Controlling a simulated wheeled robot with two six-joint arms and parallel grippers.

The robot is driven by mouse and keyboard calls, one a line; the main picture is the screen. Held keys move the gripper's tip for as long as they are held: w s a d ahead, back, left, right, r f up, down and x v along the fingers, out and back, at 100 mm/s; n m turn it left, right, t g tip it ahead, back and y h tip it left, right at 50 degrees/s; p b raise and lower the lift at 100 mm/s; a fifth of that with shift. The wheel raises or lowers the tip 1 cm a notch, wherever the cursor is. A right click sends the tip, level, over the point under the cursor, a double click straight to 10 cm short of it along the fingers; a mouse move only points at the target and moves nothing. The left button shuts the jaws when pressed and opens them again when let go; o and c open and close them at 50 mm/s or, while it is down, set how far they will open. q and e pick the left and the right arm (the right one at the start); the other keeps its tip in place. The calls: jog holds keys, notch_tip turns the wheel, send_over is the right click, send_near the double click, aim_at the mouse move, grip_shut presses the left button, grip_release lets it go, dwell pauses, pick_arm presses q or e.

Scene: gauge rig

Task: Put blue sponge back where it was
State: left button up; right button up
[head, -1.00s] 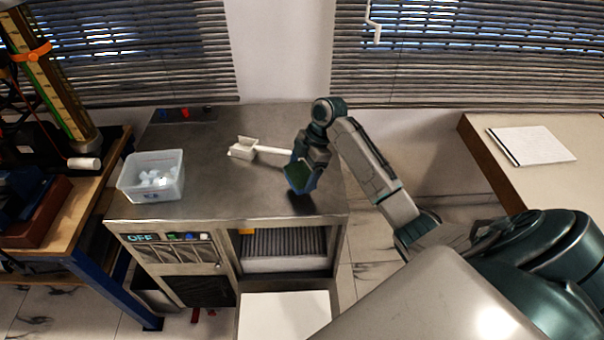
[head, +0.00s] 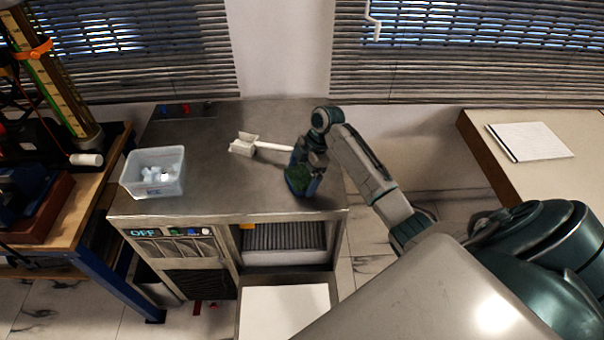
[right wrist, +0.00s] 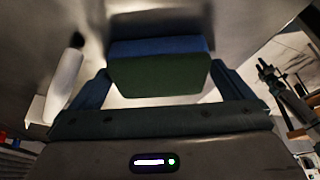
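The blue sponge has a dark green face. In the right wrist view the sponge (right wrist: 160,72) fills the space between my right gripper's fingers (right wrist: 160,85), with a finger against each end. In the head view my right gripper (head: 303,180) points down over the front right of the metal bench top (head: 210,190). The sponge (head: 296,181) shows low at the fingers, close to the bench top. I cannot tell whether it touches the surface. My left gripper is not in view.
A white scoop-like tool (head: 243,146) lies with its handle reaching towards my right gripper. A clear bin (head: 153,188) with white pieces stands at the bench's left. The bench top between bin and gripper is clear. A side table (head: 475,142) holds papers (head: 530,142).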

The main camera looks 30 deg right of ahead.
jog(key=shift+r, duration=0.1)
jog(key=shift+d+r, duration=0.15)
jog(key=shift+r, duration=0.1)
jog(key=b+v, duration=0.3)
jog(key=v, duration=0.8)
jog(key=shift+r+b, duration=0.25)
jog(key=shift+b, duration=0.05)
jog(key=shift+s+f, duration=0.1)
